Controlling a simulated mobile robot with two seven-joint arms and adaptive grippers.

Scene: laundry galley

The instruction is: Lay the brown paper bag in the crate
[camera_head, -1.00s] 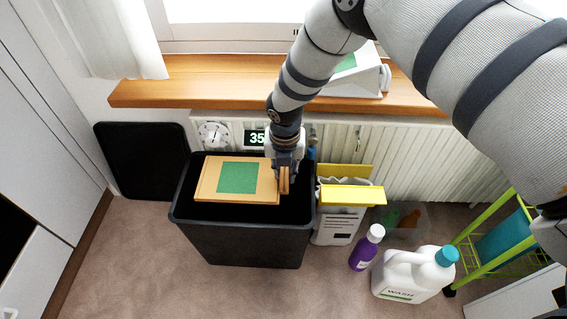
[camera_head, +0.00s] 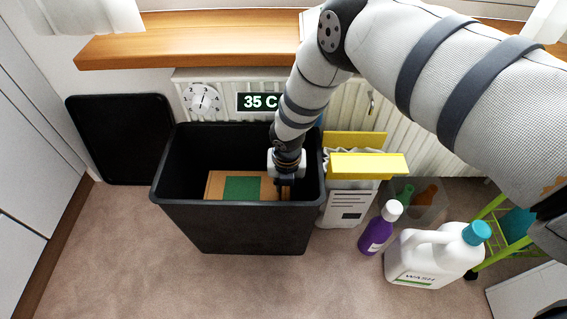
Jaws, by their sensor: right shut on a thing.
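The brown paper bag (camera_head: 216,186), flat with a green square on it, is inside the black crate (camera_head: 252,229), below its rim. The crate's front wall hides its near part. My right gripper (camera_head: 285,186) reaches down into the right side of the crate and is shut on the bag's right end. The fingertips are partly hidden. Whether the bag touches the crate floor cannot be seen. My left gripper is not in view.
A white box with a yellow top (camera_head: 367,165) stands close to the crate's right side. A purple bottle (camera_head: 377,232) and a white wash jug (camera_head: 433,256) stand further right. A black panel (camera_head: 121,140) leans at left. A wooden sill (camera_head: 190,45) lies behind.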

